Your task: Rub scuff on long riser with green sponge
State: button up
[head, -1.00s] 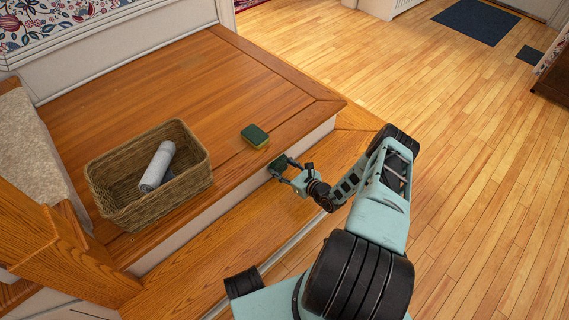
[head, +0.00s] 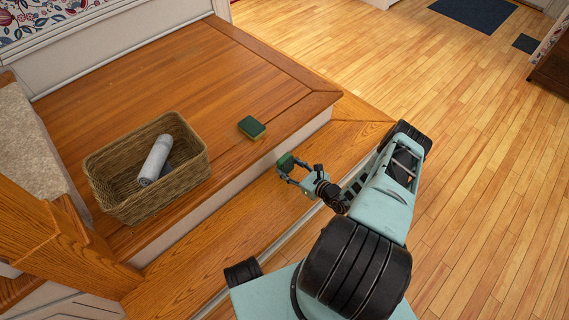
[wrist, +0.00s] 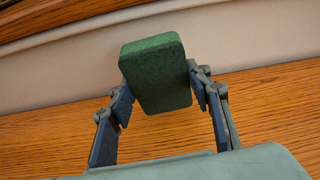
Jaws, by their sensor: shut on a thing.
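My gripper (head: 288,169) is shut on a green sponge (wrist: 155,73), which also shows in the head view (head: 285,161). I hold it above the lower wooden step, in front of the long white riser (head: 219,194). In the wrist view the sponge stands upright between both fingers and covers part of the riser (wrist: 60,72). In the head view a small gap seems to lie between sponge and riser. No scuff can be made out on the visible riser. A second sponge (head: 251,127), green on top and yellowish at the side, lies on the landing near its edge.
A wicker basket (head: 188,187) with a rolled grey-white cloth (head: 156,159) stands on the landing. A wooden post (head: 75,250) rises at the lower left. The lower step (head: 200,255) is clear, and open wooden floor (head: 480,180) lies to the right.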

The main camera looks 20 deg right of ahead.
jog(key=shift+s, duration=0.15)
jog(key=shift+s+d, duration=0.3)
jog(key=shift+s, duration=0.35)
jog(key=shift+s+d, duration=0.3)
jog(key=shift+s, duration=0.35)
